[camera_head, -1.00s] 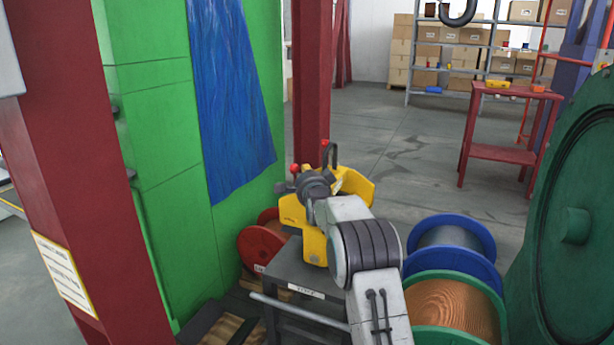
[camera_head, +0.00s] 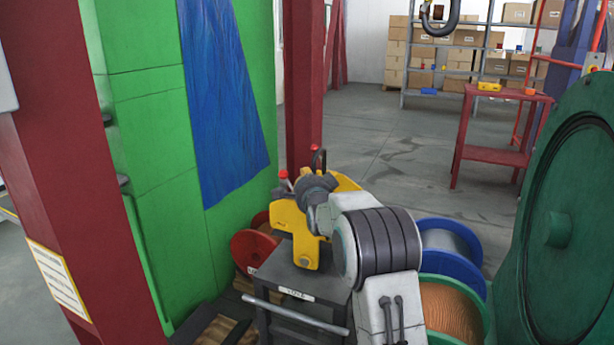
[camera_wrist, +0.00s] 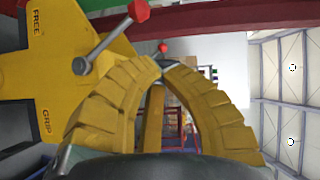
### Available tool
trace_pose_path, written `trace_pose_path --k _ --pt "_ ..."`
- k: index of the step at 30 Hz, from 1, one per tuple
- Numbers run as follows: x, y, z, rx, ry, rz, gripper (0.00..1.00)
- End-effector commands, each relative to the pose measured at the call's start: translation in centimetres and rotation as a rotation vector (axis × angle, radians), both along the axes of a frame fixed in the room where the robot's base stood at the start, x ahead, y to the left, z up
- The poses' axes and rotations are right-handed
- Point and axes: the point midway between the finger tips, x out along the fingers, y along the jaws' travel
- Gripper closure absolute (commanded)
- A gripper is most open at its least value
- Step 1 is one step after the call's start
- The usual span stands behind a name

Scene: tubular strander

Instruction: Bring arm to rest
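My arm reaches forward in the head view, with its dark wrist (camera_head: 317,187) over a yellow clamp device (camera_head: 287,219) on a dark cart. My gripper's fingertips cannot be made out there. In the wrist view, my gripper (camera_wrist: 161,66) shows ribbed yellow fingers whose tips come together, with nothing seen held between them. The yellow device (camera_wrist: 55,45) is close on the left of the wrist view, marked FREE and GRIP, with a red-knobbed lever (camera_wrist: 112,38) near the fingers. I cannot tell whether the fingers touch it.
The dark cart (camera_head: 330,290) stands below my wrist. A red spool (camera_head: 250,250) is at left. A blue spool (camera_head: 458,250) and a green-rimmed copper spool (camera_head: 452,305) are right of my arm. A large green wheel (camera_head: 575,235) stands far right. Floor beyond is open.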

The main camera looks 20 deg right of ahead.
Motion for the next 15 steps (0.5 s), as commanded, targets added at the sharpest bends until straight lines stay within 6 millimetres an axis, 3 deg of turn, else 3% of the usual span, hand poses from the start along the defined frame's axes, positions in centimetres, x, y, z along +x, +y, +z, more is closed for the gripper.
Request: trace_pose_path --k 6,15 --pt "-2.2 0.6 1.0 0.001 0.001 0.003 1.0" --pt "-3.9 1.1 1.4 0.0 0.0 0.005 1.0"
